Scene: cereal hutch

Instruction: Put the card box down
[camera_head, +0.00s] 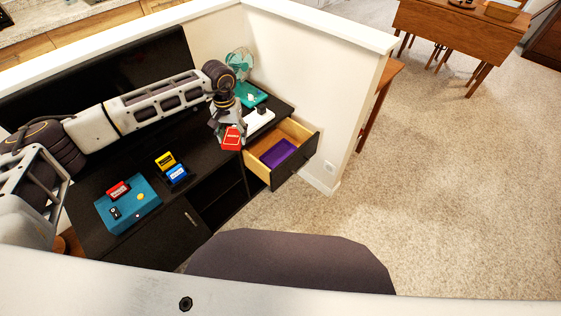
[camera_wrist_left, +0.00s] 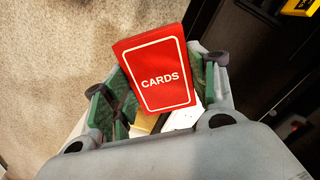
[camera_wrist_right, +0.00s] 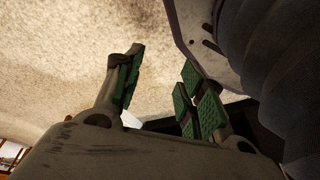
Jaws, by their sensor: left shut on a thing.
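The red card box (camera_head: 232,138) is held by my left gripper (camera_head: 229,126) beside the left edge of the open drawer (camera_head: 290,133). In the left wrist view the card box (camera_wrist_left: 158,75), marked CARDS with a white border, sits tilted between the green pads of my left gripper (camera_wrist_left: 160,90), which is shut on it. I cannot tell its exact height above the furniture. My right gripper (camera_wrist_right: 160,88) is open and empty in the right wrist view, with carpet behind it; it does not show in the head view.
A purple tray (camera_head: 278,152) lies in the drawer. The black cabinet top (camera_head: 85,198) holds a teal box (camera_head: 140,204), with a red item (camera_head: 118,190), a yellow item (camera_head: 165,160) and a blue item (camera_head: 177,174) nearby. A teal fan (camera_head: 240,60) stands at the back by the white wall.

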